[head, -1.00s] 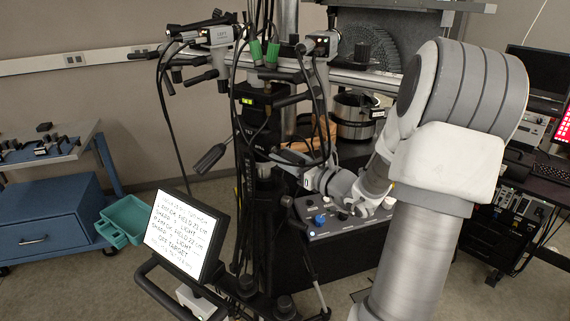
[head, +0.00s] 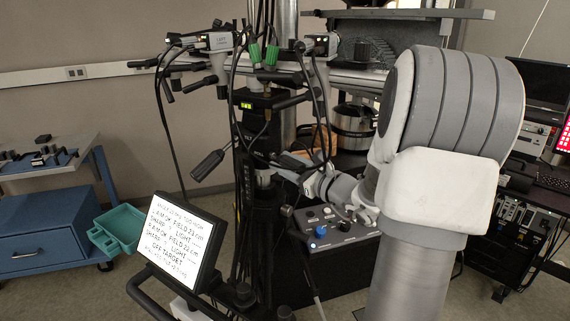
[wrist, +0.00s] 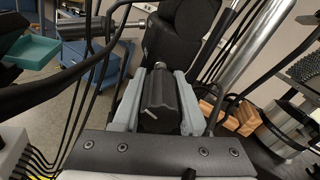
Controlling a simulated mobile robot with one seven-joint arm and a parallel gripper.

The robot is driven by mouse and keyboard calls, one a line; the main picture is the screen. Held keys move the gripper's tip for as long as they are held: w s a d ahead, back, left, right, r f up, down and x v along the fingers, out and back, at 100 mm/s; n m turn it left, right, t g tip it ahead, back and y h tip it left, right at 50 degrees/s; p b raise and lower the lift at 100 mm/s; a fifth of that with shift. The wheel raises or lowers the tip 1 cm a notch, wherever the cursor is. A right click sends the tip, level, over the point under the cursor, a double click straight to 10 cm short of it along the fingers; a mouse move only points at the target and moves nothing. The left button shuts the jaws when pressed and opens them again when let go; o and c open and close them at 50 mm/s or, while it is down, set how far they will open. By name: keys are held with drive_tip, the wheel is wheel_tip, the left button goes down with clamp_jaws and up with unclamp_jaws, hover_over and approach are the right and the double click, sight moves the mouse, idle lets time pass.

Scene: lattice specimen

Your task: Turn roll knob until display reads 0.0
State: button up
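The roll knob, a black cylinder with a white line on its end (wrist: 160,102), sits between the two pale grey fingers of my gripper (wrist: 158,112) in the wrist view. The fingers flank it closely on both sides; I cannot tell if they press on it. In the head view my gripper (head: 287,163) reaches leftward to the dark post, and the knob is hard to make out there. The small display (head: 246,106) on the black box of the post glows yellow-green; its digits are too small to read.
A tilted white screen with handwriting-like text (head: 180,245) stands front left. A control panel with a blue knob (head: 335,228) lies below my arm. Cables and black levers crowd the post. A blue cart (head: 45,235) and a teal bin (head: 120,228) stand left, with open floor nearby.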

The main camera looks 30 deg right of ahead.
drive_tip(key=o, duration=0.5)
drive_tip(key=shift+c, duration=0.2)
drive_tip(key=shift+s, duration=0.15)
drive_tip(key=s+d, duration=0.3)
drive_tip(key=s, duration=1.4)
